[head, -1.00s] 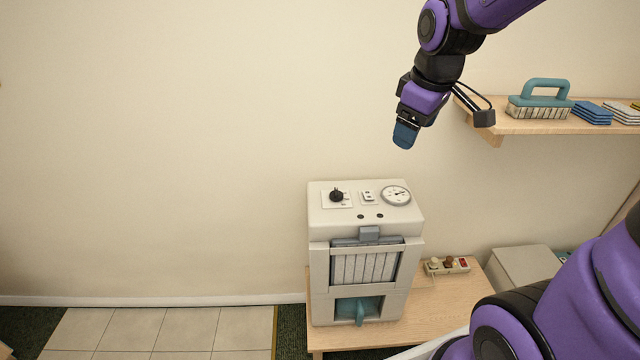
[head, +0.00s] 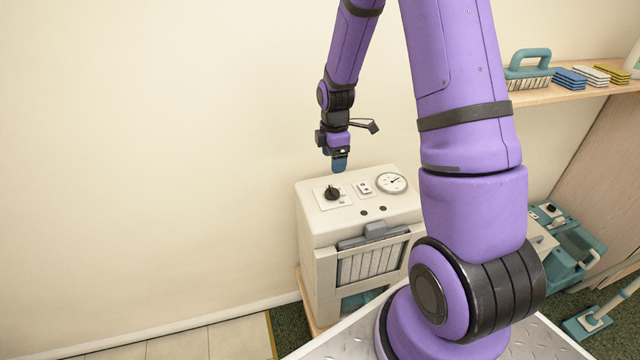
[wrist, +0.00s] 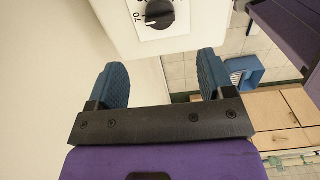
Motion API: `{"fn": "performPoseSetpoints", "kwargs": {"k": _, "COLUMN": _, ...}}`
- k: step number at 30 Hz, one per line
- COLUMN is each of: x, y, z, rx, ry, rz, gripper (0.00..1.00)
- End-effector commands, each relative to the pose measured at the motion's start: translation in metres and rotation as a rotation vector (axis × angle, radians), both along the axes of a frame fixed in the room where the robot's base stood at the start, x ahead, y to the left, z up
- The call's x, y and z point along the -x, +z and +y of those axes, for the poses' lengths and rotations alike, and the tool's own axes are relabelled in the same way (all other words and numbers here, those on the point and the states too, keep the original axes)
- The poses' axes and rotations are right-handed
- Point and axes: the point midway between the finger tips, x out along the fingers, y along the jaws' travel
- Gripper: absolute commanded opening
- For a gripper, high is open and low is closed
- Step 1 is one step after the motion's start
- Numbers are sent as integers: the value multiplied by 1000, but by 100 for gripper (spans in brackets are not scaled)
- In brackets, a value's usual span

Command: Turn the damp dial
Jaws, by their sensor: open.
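The damp dial is a black knob (head: 332,193) on a white plate at the left of the top panel of a cream machine (head: 318,225). In the wrist view the dial (wrist: 159,14) shows at the top centre, with a pale pointer line and the number 70 beside it. My gripper (head: 339,165) points down, just above and behind the dial in the head view. In the wrist view its two blue fingertips (wrist: 162,75) are wide apart with nothing between them. The dial lies beyond the fingertips, apart from them.
A white switch (head: 364,188) and a round gauge (head: 391,183) sit right of the dial. A grey handle (head: 375,229) is on the machine's front edge. A wooden shelf (head: 560,93) with a teal brush (head: 529,68) is at the right. The wall is close behind.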

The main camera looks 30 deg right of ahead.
Motion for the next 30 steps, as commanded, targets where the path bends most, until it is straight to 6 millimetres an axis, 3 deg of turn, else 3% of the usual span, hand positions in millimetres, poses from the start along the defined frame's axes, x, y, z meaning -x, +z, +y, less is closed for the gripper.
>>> {"fn": "performPoseSetpoints", "kwargs": {"k": 8, "x": 0, "y": -25, "z": 0, "rx": -2, "ry": 11, "rz": 6, "gripper": 75}}
{"fn": "performPoseSetpoints", "kwargs": {"k": 21, "x": 0, "y": -93, "z": 0, "rx": 0, "ry": 9, "rz": 5, "gripper": 75}}
{"fn": "performPoseSetpoints", "kwargs": {"k": 30, "x": -1, "y": -111, "z": 0, "rx": -1, "ry": 8, "rz": 2, "gripper": 75}}
